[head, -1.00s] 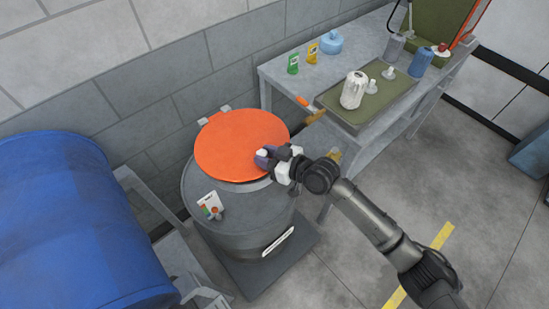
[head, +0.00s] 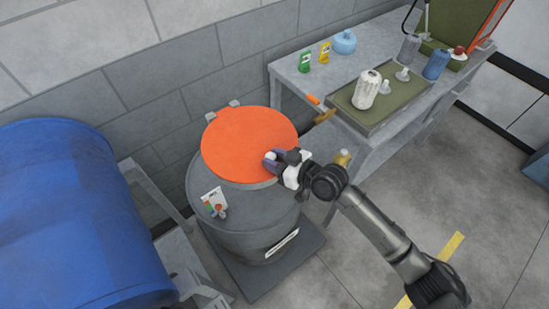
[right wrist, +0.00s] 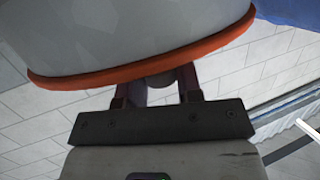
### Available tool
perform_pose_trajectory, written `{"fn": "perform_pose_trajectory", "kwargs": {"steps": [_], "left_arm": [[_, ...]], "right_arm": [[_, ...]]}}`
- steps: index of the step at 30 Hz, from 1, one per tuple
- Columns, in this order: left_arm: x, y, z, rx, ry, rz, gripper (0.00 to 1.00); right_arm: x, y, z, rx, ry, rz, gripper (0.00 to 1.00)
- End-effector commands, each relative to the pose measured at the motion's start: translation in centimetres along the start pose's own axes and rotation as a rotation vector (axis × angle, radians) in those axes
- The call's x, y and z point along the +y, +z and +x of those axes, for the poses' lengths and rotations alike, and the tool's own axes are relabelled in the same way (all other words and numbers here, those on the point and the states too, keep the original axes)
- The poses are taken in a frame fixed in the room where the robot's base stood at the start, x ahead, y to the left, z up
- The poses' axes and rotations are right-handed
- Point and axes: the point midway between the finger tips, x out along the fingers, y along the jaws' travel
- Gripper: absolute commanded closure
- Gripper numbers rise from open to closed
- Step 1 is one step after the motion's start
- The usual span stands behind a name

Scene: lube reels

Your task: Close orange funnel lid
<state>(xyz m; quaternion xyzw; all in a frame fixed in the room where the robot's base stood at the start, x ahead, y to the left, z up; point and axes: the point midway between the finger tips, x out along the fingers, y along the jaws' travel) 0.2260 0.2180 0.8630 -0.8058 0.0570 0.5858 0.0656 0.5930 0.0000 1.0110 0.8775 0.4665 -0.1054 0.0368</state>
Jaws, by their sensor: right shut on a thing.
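The orange funnel lid (head: 245,140) is a flat round disc over the top of the grey drum (head: 245,232), with its hinge (head: 222,113) at the wall side. In the right wrist view the orange rim (right wrist: 150,75) crosses just beyond the fingers (right wrist: 155,92), and the exact grip is partly hidden. My left gripper is not in view.
A large blue barrel (head: 75,220) lies on a grey stand at the left. A metal table (head: 300,85) at the back right holds a green tray (head: 400,100) with bottles.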

Motion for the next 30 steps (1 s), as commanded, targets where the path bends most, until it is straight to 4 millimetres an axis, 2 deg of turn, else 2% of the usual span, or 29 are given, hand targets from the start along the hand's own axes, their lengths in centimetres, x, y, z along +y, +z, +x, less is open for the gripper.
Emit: {"fn": "perform_pose_trajectory", "kwargs": {"steps": [1,2,9,20,23,30], "left_arm": [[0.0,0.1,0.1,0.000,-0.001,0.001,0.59],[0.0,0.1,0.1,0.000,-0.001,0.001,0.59],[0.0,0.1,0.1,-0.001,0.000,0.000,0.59],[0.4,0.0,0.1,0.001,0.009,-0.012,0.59],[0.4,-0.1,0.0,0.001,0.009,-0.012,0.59],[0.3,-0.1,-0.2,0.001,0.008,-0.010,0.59]], "right_arm": [[0.1,1.2,0.0,-0.022,0.001,0.008,1.00],[0.1,1.2,0.0,-0.023,0.001,0.008,0.67],[0.1,1.3,0.0,-0.024,0.001,0.007,0.44],[0.2,1.4,-0.7,-0.027,0.004,0.006,0.42],[0.3,1.3,-1.9,-0.026,0.005,0.006,0.42],[0.1,0.9,-6.6,-0.018,0.003,0.002,0.42]]}}
